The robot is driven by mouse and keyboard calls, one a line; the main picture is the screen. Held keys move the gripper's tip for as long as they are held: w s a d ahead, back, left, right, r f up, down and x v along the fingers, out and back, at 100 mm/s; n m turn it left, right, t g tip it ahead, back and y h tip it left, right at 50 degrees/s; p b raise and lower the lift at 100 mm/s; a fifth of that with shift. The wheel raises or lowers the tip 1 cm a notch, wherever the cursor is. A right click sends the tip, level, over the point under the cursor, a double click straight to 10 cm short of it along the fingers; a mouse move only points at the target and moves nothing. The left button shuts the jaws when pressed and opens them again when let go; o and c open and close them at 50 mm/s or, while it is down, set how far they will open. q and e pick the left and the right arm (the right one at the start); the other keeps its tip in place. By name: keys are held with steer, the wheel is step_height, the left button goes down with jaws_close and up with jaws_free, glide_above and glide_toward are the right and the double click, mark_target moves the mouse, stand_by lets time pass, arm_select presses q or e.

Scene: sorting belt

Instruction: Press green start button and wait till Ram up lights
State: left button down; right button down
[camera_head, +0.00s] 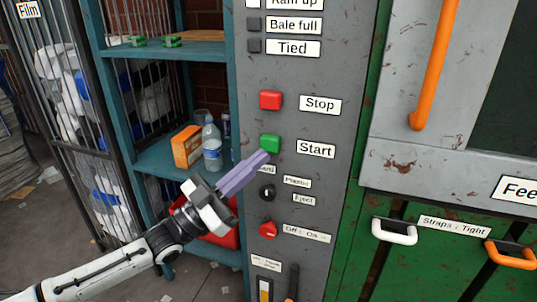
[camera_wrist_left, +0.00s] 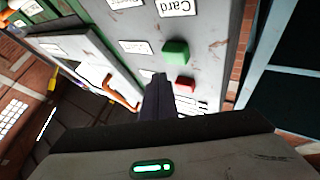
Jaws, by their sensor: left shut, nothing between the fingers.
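The green start button (camera_head: 270,144) sits on the grey control panel beside the Start label (camera_head: 315,149), below the red stop button (camera_head: 270,100). My left gripper (camera_head: 262,158) is shut and empty, its fingertips just below the green button; I cannot tell whether they touch the panel. In the left wrist view the green button (camera_wrist_left: 175,52) is beyond the shut fingers (camera_wrist_left: 158,82), with a red control (camera_wrist_left: 185,85) beside it. The Ram up lamp (camera_head: 253,3), cut by the top edge, looks pale white. The Bale full lamp (camera_head: 254,24) and Tied lamp (camera_head: 254,46) are dark.
A black knob (camera_head: 267,192) and red switch (camera_head: 268,229) lie lower on the panel. A teal shelf (camera_head: 165,158) at left holds a bottle (camera_head: 212,148) and an orange box (camera_head: 187,146). Green doors with a white handle (camera_head: 394,232) stand at right.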

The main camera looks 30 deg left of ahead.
mark_target(270, 143)
arm_select(q)
steer(key=shift+w+a, duration=0.2)
steer(key=shift+w, duration=0.55)
stand_by(0.6)
steer(key=shift+w, duration=0.1)
stand_by(0.9)
steer(key=shift+w+a+b, duration=0.1)
steer(key=shift+w+b, duration=0.2)
